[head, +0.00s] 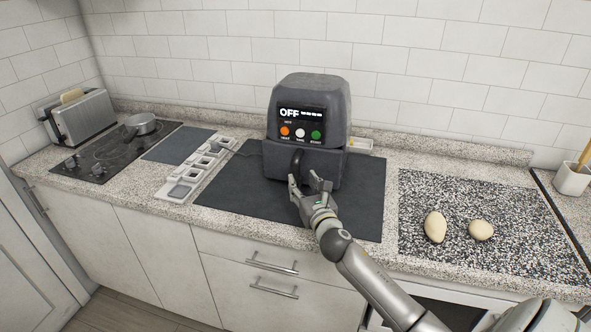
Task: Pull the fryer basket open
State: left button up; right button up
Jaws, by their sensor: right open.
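A dark grey air fryer (310,88) stands on a dark mat at the middle of the counter, with a screen reading OFF and orange, white and green buttons. Its fryer basket (326,168) forms the lower front and looks closed. The black basket handle (297,160) points towards me and is partly hidden by my right gripper. My right gripper (309,182) is open at the handle, its fingers pointing up and away; I cannot tell whether they touch it. My left gripper is not in view.
The dark mat (230,190) has free room left of the fryer. A speckled board (460,205) with two pale dough-like lumps lies to the right. A power strip (195,168), a hob with a pot (141,125) and a toaster (84,117) are to the left.

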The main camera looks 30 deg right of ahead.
aim_at(297, 174)
jog(key=x, duration=0.3)
jog(key=shift+w+f, duration=0.1)
jog(key=x, duration=0.3)
jog(key=shift+w+f, duration=0.1)
jog(key=shift+w, duration=0.25)
jog(key=shift+w+d, duration=0.1)
jog(key=shift+w, duration=0.05)
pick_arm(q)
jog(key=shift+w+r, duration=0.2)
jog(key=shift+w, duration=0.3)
pick_arm(e)
grip_shut()
